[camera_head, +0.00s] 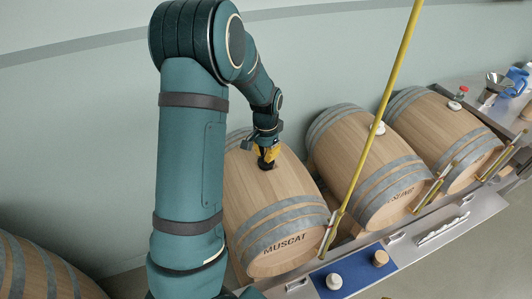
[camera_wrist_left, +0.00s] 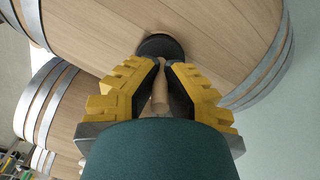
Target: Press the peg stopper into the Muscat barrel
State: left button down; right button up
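The Muscat barrel (camera_head: 272,205) lies on its side in the middle of the head view, with its name on the front end. My left gripper (camera_head: 267,157) is over the top of this barrel. In the left wrist view its yellow fingers with dark pads (camera_wrist_left: 160,70) close around the wooden peg of the peg stopper (camera_wrist_left: 160,95). A dark round piece (camera_wrist_left: 160,46) shows beyond the fingertips against the barrel staves; whether it is the stopper's base or the bung hole I cannot tell. How deep the stopper sits is hidden. My right gripper is not in view.
Two more barrels (camera_head: 365,165) (camera_head: 445,138) lie to the right, with stoppers on top. A yellow pole (camera_head: 375,115) rises in front. A blue mat (camera_head: 355,280) holds a white stopper (camera_head: 334,281) and a wooden one (camera_head: 380,258). Another barrel (camera_head: 35,270) is at lower left.

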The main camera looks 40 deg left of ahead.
pick_arm(q)
jog(key=c, duration=1.1)
grip_release()
jog(key=shift+o, duration=0.2)
notch_tip(320, 180, up, 12)
jog(key=shift+f, duration=0.1)
